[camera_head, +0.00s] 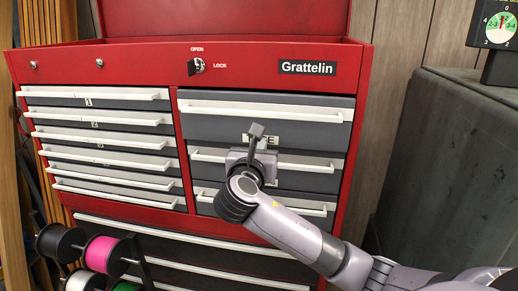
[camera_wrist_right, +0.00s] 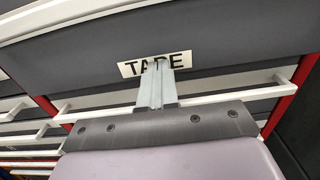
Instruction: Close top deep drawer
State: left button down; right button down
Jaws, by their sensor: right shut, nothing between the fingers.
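The red tool chest has a right-hand column of deep drawers. The top deep drawer (camera_head: 230,128) has a dark grey front, a long white handle (camera_head: 262,111) and a label reading TAPE, which also shows in the right wrist view (camera_wrist_right: 130,69). Its front looks nearly flush with the chest; I cannot tell whether a small gap remains. My right gripper (camera_head: 256,131) is shut and empty, in front of the label and below the handle. In the right wrist view its fingers (camera_wrist_right: 158,68) overlap the label; contact cannot be told. My left gripper is not in view.
The lower deep drawers (camera_head: 212,170) have protruding white handles close to my right wrist. Shallow drawers (camera_head: 100,118) fill the left column. Spools (camera_head: 102,254) stand at the lower left. A dark grey bin-like object (camera_head: 455,150) stands at the right.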

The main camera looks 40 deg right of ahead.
jog(key=shift+r+x, duration=0.15)
jog(key=shift+x, duration=0.45)
jog(key=shift+r+x, duration=0.15)
jog(key=shift+x, duration=0.45)
jog(key=shift+d, duration=0.1)
